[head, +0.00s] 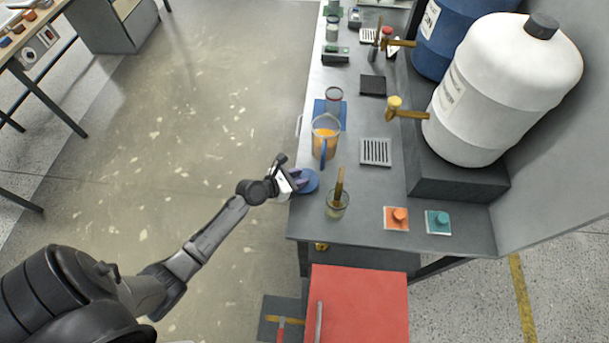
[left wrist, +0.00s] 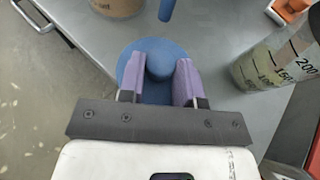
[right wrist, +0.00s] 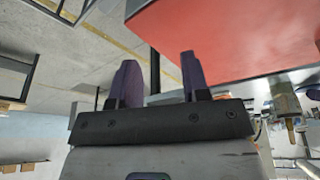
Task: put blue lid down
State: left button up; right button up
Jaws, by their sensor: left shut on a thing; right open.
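The blue lid (head: 309,184) is a round disc with a raised knob, at the left edge of the grey bench in the head view. My left gripper (head: 295,182) has its purple fingers on either side of the lid's knob and is shut on it. The left wrist view shows the lid (left wrist: 150,62) between the fingers (left wrist: 158,85), over or on the bench top; I cannot tell whether it touches the surface. My right gripper (right wrist: 158,85) is open and empty, with a red surface (right wrist: 230,35) near it in the right wrist view. It does not show in the head view.
A jug of orange liquid (head: 325,142) stands just behind the lid, and a beaker (head: 337,207) with a wooden stick stands to its right. Orange (head: 397,218) and teal (head: 438,222) knobbed pads lie further right. A drain grate (head: 376,152) and a large white drum (head: 490,95) are behind.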

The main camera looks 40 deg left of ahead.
pick_arm(q)
jog(key=shift+w+d, duration=0.2)
jog(key=shift+w, duration=0.4)
jog(key=shift+w+d, duration=0.2)
jog(key=shift+w, duration=0.4)
pick_arm(e)
jog(key=shift+w, duration=0.15)
pick_arm(q)
jog(key=shift+f, duration=0.25)
pick_arm(e)
jog(key=shift+f, duration=0.2)
pick_arm(q)
jog(key=shift+s+a, duration=0.1)
jog(key=shift+s, duration=0.1)
pick_arm(e)
jog(key=shift+a, duration=0.1)
pick_arm(q)
jog(key=shift+w+f, duration=0.1)
jog(key=shift+f, duration=0.05)
jog(key=o, duration=1)
pick_arm(e)
jog(key=shift+d, duration=0.2)
